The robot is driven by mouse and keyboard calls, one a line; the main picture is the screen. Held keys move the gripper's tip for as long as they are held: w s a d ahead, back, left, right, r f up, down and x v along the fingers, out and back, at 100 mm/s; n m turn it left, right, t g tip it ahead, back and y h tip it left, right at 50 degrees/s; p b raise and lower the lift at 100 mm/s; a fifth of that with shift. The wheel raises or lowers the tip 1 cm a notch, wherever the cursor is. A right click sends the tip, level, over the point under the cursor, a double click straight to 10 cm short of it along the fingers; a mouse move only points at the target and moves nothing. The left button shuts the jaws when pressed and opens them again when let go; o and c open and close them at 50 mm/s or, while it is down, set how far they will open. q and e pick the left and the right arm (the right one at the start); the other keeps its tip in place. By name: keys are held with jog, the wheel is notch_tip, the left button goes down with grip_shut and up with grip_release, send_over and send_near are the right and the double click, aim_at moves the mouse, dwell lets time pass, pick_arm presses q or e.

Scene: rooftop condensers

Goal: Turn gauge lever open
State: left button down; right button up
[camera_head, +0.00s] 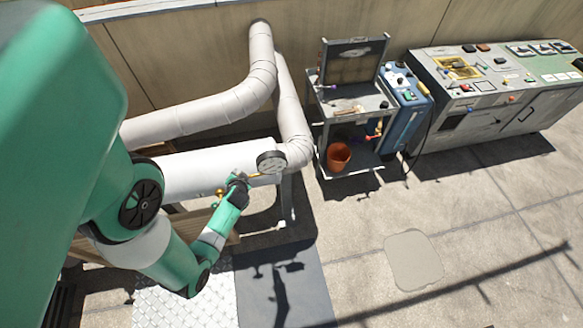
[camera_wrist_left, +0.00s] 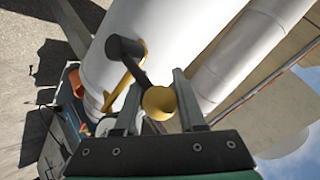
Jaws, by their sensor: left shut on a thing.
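A white horizontal pipe (camera_head: 195,172) carries a round dark-rimmed gauge (camera_head: 271,162) at its right end. My left gripper (camera_head: 238,180) is at the pipe's front side, just left of the gauge. The left wrist view shows a dark lever (camera_wrist_left: 137,72) with a yellow ball knob (camera_wrist_left: 160,102) at its end. The knob sits between the two fingers of my left gripper, which is shut on it. A brass piece (camera_wrist_left: 120,88) lies behind the lever. In the head view my gripper hides most of the lever. My right gripper is not in view.
Thick bent pipes (camera_head: 262,75) rise behind the white pipe. A grey cart (camera_head: 352,98) with an orange pot (camera_head: 339,155) stands to the right, beside a blue unit (camera_head: 403,115) and a control console (camera_head: 500,95). The paved floor in front of them is clear.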

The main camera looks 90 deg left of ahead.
pick_arm(q)
jog(key=shift+d+f, duration=0.1)
jog(key=shift+f, duration=0.05)
jog(key=c, duration=0.5)
grip_release()
jog(key=shift+w+d+r, duration=0.1)
jog(key=shift+d+r, duration=0.15)
jog(key=shift+r, duration=0.25)
jog(key=p+v, duration=0.6)
jog(key=v, duration=0.4)
jog(key=shift+d, duration=0.3)
jog(key=shift+r, duration=0.1)
